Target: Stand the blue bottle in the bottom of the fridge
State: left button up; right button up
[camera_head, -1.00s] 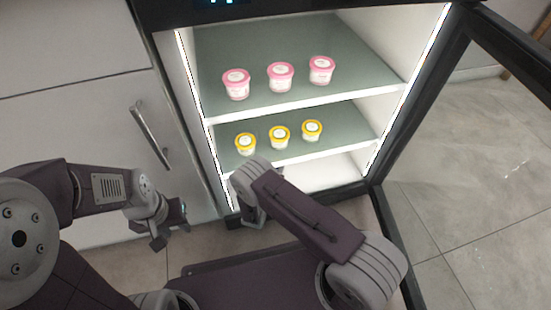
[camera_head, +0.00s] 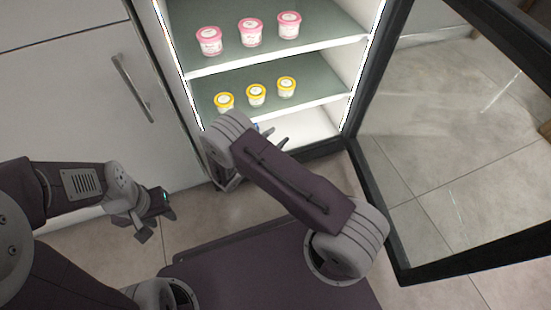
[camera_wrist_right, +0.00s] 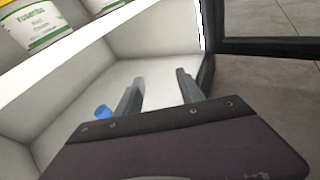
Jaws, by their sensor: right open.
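The fridge (camera_head: 338,45) stands open, with a white bottom compartment under its lower shelf. A small blue piece (camera_wrist_right: 103,112), which looks like the blue bottle's cap, shows in the right wrist view inside the bottom compartment, left of my right gripper (camera_wrist_right: 158,90). The rest of the bottle is hidden behind the gripper body. A speck of blue also shows in the head view beside my right gripper (camera_head: 274,137). The right gripper's fingers are apart with nothing between them, inside the bottom compartment. My left gripper (camera_head: 156,216) is open and empty in front of the cabinet.
Several pink-lidded tubs (camera_head: 250,33) stand on the upper shelf and yellow-lidded tubs (camera_head: 256,96) on the lower shelf, above my right gripper. The open glass door (camera_head: 375,190) is at the right. A cabinet with a handle (camera_head: 132,87) is at the left.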

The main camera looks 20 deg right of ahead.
jog(key=s+d+r+m+g+y, duration=0.25)
jog(key=s+m+g, duration=0.25)
jog(key=s+m, duration=0.3)
jog(key=s+d+r+m+g+y, duration=0.1)
jog(key=s+r+m+g+y, duration=0.35)
jog(key=s, duration=0.45)
jog(key=s+a+r+m+t+y, duration=0.2)
jog(key=a+m+y, duration=0.4)
jog(key=m, duration=0.5)
jog(key=shift+s+a+r, duration=0.25)
jog(key=shift+s, duration=0.2)
jog(key=shift+r+t, duration=0.1)
jog(key=shift+t, duration=0.15)
notch_tip(320, 180, up, 60)
jog(key=p, duration=5.9)
jog(key=shift+f+p, duration=0.25)
jog(key=shift+p, duration=0.1)
